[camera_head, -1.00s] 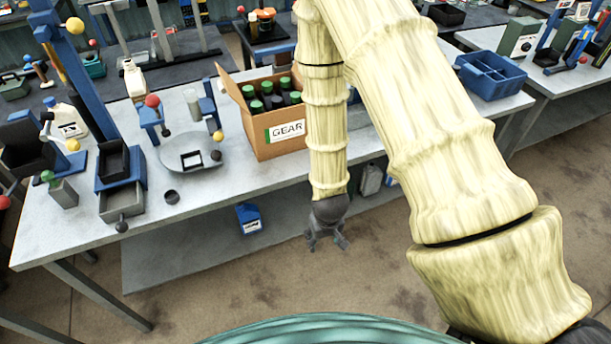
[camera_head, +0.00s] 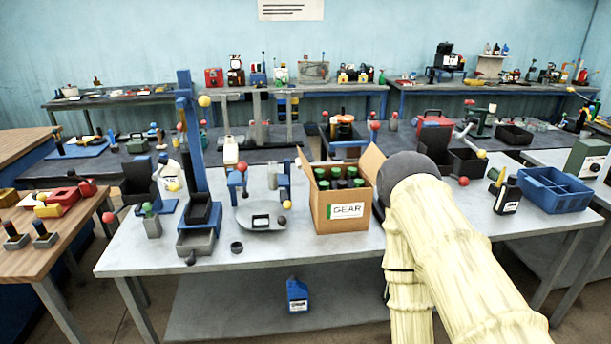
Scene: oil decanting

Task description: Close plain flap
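A cardboard box (camera_head: 324,213) labelled GEAR stands on the near grey table, holding several dark bottles with green caps. Its top is open. One flap (camera_head: 306,172) stands up at the left side and another flap (camera_head: 370,163) stands up at the right side, leaning outward. I cannot tell which one is the plain flap. My arm rises from the lower right close to the box's right side and covers the table there. My gripper does not show in the current view.
Left of the box stand a grey round plate (camera_head: 262,219), a blue post stand (camera_head: 186,130) and a grey drawer unit (camera_head: 196,243). To the right are a dark bottle (camera_head: 508,196) and a blue divided bin (camera_head: 553,190). A blue jug (camera_head: 297,295) stands on the lower shelf.

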